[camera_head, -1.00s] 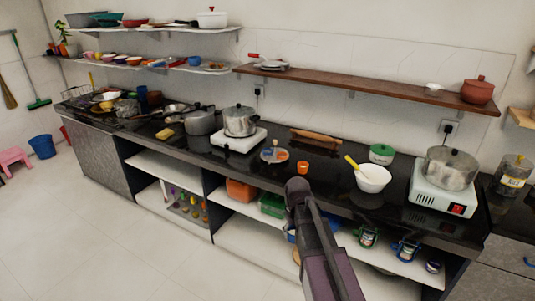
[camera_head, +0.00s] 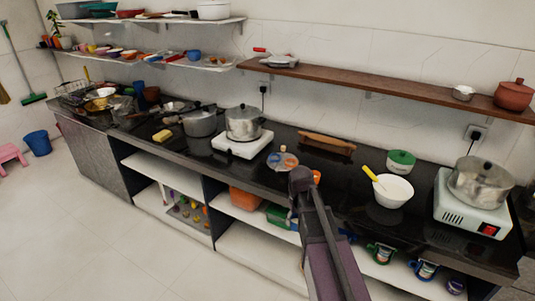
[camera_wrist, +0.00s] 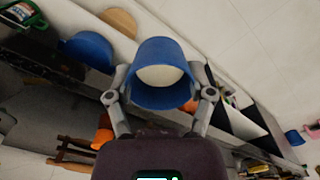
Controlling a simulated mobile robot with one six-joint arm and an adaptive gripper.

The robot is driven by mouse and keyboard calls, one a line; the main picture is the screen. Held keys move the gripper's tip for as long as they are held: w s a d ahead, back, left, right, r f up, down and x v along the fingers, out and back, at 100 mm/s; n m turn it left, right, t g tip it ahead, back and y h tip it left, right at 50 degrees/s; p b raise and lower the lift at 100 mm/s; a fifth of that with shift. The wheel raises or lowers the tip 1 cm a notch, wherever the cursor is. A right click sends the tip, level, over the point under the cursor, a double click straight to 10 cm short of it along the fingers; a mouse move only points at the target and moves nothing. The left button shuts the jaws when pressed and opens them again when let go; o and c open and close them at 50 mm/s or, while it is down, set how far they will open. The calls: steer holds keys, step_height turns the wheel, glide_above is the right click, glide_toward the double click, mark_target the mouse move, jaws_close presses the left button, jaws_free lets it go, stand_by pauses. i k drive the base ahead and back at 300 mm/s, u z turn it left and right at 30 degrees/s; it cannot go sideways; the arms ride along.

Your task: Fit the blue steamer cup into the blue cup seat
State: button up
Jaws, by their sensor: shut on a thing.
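My gripper (camera_wrist: 164,82) is shut on the blue steamer cup (camera_wrist: 163,94) in the wrist view, one finger on each side. The cup's open mouth faces the camera and its pale inside shows. It is held in the air over the shelf and floor area. In the head view, my dark arm hides the gripper and cup. A small round plate with coloured spots (camera_head: 282,160) lies on the black counter, just beyond my arm; I cannot tell a blue cup seat on it for sure. An orange cup (camera_head: 316,177) stands beside it, partly hidden.
A pot on a white stove (camera_head: 243,144) stands left of the plate. The open shelves below hold several items.

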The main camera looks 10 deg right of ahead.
mark_target(283, 162)
steer(key=z, duration=0.05)
steer(key=i, duration=0.95)
